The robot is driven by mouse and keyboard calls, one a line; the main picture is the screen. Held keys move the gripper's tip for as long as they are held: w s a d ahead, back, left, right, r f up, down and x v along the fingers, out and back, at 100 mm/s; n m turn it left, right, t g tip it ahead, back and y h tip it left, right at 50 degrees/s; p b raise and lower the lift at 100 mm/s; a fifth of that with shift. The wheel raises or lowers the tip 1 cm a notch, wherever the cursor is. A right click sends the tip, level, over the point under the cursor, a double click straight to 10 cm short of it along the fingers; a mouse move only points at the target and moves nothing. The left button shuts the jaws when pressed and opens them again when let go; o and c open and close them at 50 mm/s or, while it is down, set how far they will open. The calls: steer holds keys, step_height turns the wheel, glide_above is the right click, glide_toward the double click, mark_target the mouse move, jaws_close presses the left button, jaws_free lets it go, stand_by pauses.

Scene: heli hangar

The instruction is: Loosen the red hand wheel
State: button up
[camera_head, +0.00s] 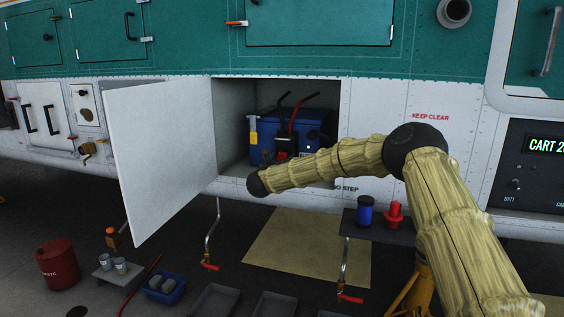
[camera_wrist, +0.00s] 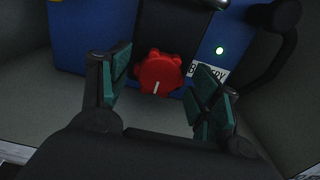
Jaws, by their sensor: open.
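The red hand wheel (camera_wrist: 160,73) is a lobed knob with a white mark, on a dark block at the front of a blue battery box (camera_wrist: 217,40). In the wrist view it lies between and just beyond the green-padded fingers of my gripper (camera_wrist: 160,88), which is open and holds nothing. I cannot tell whether either finger touches the wheel. In the head view the blue box (camera_head: 264,124) sits inside an open compartment (camera_head: 231,117), and my arm reaches in front of it.
A white door (camera_head: 160,160) stands open left of the compartment. Red and black cables (camera_head: 297,108) rise from the box. A black handle (camera_wrist: 283,20) is right of the wheel. A small shelf (camera_head: 375,232) below holds a blue container (camera_head: 365,211) and a red object (camera_head: 394,215).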

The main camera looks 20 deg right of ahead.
steer(key=shift+w+d, duration=0.2)
steer(key=shift+w, duration=0.1)
steer(key=shift+c, duration=0.3)
steer(key=c, duration=1)
